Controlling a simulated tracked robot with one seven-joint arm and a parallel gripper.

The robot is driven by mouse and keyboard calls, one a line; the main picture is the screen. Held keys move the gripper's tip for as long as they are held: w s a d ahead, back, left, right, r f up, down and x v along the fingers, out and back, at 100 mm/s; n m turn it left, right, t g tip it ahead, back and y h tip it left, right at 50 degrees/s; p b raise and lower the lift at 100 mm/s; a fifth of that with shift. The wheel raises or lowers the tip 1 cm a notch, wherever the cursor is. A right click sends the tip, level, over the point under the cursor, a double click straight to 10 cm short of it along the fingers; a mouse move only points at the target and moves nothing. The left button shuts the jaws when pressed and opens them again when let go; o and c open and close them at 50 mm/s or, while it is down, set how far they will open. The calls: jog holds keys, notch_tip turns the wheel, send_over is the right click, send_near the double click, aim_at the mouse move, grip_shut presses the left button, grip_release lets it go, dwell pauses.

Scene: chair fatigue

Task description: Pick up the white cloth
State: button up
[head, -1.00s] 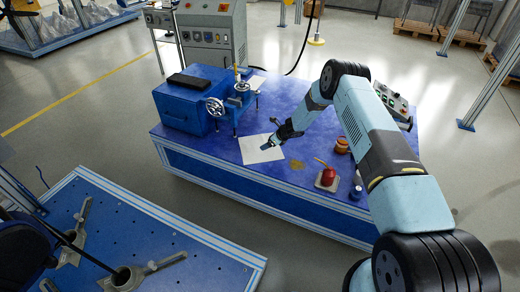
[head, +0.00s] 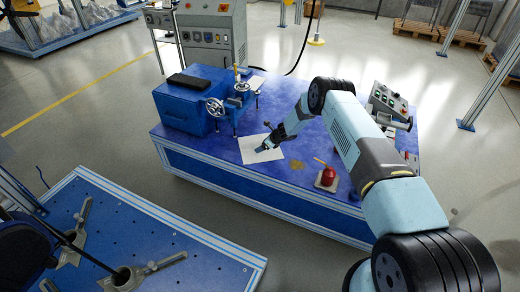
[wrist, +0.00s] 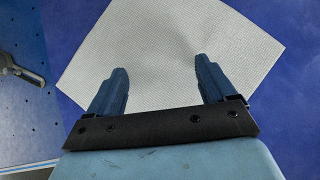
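The white cloth (head: 250,150) lies flat on the blue table in the head view, near its front edge. It also fills much of the wrist view (wrist: 165,60) as a pale textured sheet. My gripper (head: 259,150) is over the cloth's right part in the head view. In the wrist view my gripper (wrist: 160,80) has its two blue fingers wide apart, with only cloth surface seen between them. It is open and empty. Whether the fingertips touch the cloth cannot be told.
A second blue bench (head: 150,245) stands at the front left. My arm hides part of the table's right side.

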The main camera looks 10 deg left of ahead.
jog(key=shift+s+d+f, duration=0.1)
jog(key=shift+s+f, duration=0.15)
jog(key=shift+f, duration=0.05)
jog(key=c, duration=1.4)
jog(key=shift+c, duration=0.4)
jog(key=r, duration=1.2)
jog(key=shift+w+r, duration=0.2)
grip_shut()
notch_tip(320, 180, up, 9)
